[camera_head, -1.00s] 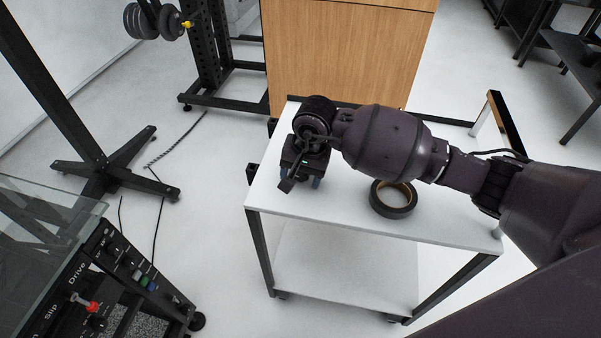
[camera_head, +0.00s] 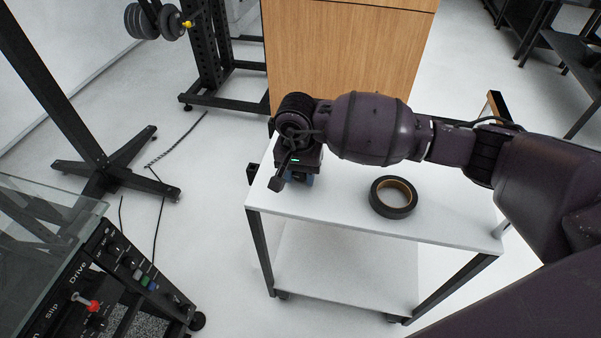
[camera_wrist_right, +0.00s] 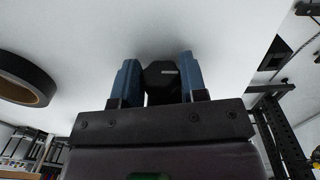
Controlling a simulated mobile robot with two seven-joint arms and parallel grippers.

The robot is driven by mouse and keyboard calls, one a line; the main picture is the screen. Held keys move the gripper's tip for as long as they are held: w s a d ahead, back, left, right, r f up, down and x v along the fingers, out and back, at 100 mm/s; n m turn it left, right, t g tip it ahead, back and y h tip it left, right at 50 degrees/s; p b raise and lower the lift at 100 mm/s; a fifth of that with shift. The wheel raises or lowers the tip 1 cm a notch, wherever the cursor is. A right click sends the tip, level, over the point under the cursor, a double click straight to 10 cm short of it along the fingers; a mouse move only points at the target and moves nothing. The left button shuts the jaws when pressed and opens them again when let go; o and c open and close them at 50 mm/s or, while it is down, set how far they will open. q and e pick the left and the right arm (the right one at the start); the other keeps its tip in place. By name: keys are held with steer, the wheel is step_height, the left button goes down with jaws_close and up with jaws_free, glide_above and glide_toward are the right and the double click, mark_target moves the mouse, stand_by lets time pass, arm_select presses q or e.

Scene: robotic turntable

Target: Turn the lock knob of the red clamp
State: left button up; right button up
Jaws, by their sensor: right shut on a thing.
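My right gripper (camera_head: 299,179) points down over the left part of the white cart top. In the right wrist view its two blue fingers (camera_wrist_right: 160,82) are shut on a black faceted piece (camera_wrist_right: 161,75) with a short pale line on it. I cannot tell whether this piece is the lock knob or whether it touches the cart top; in the head view my wrist hides most of it. No red clamp can be made out for certain. A small red part (camera_head: 94,306) shows on the black control panel at the lower left. My left gripper is not in view.
A roll of black tape (camera_head: 379,204) lies on the white cart top (camera_head: 335,215), right of my right gripper. A wooden box (camera_head: 345,55) stands behind the cart. The black control panel (camera_head: 118,262) is at the lower left, with open floor between it and the cart.

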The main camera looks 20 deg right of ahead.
stand_by(0.3)
steer(key=o, duration=0.9)
step_height(320, 180, up, 10)
steer(key=shift+w+a+f+p, duration=0.15)
steer(key=shift+p, duration=0.55)
steer(key=shift+r, duration=0.5)
